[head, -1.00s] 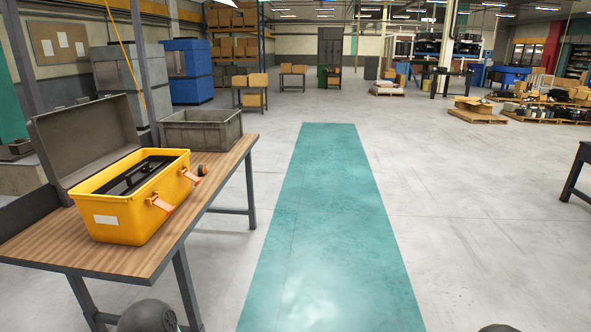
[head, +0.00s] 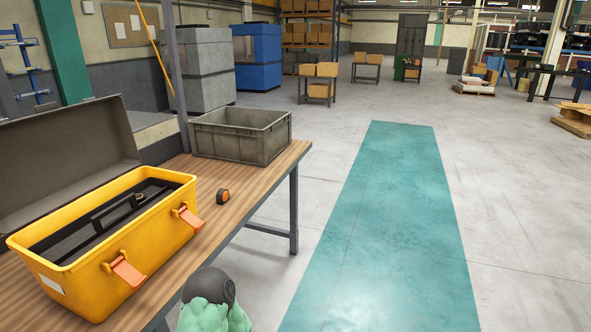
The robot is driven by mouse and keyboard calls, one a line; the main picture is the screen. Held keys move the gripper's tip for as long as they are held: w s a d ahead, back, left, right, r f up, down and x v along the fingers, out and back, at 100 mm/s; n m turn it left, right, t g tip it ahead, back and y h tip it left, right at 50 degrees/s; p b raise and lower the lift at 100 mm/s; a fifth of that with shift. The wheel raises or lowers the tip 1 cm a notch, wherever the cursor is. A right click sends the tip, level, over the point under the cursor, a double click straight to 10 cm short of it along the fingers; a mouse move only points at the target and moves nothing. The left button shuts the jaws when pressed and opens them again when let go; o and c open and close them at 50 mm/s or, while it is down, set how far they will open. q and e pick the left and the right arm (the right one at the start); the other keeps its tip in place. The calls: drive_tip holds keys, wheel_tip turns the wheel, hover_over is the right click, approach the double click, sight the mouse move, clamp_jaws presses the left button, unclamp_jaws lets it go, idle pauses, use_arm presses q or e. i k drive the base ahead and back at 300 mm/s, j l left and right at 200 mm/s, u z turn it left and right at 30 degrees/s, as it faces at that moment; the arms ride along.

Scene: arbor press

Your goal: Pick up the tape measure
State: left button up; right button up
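A small round tape measure (head: 223,196), orange and black, sits on the wooden workbench (head: 262,178) in the head view. It lies to the right of the yellow toolbox and in front of the grey bin, apart from both. A rounded dark and green part of my own body shows at the bottom edge, right of the bench. Neither of my grippers is in view.
The open yellow toolbox (head: 119,262) has orange latches and a raised grey lid (head: 62,155). A grey bin (head: 240,134) stands at the bench's far end. A green floor strip (head: 385,240) to the right is clear.

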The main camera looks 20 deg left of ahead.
sight(223, 195)
drive_tip(key=i+l+u, duration=0.1)
drive_tip(key=i+u, duration=0.35)
drive_tip(key=i+l+u, duration=0.2)
drive_tip(key=i+u, duration=0.25)
drive_tip(key=i+l+u, duration=0.6)
drive_tip(key=l+u, duration=0.25)
drive_tip(key=i+j, duration=0.05)
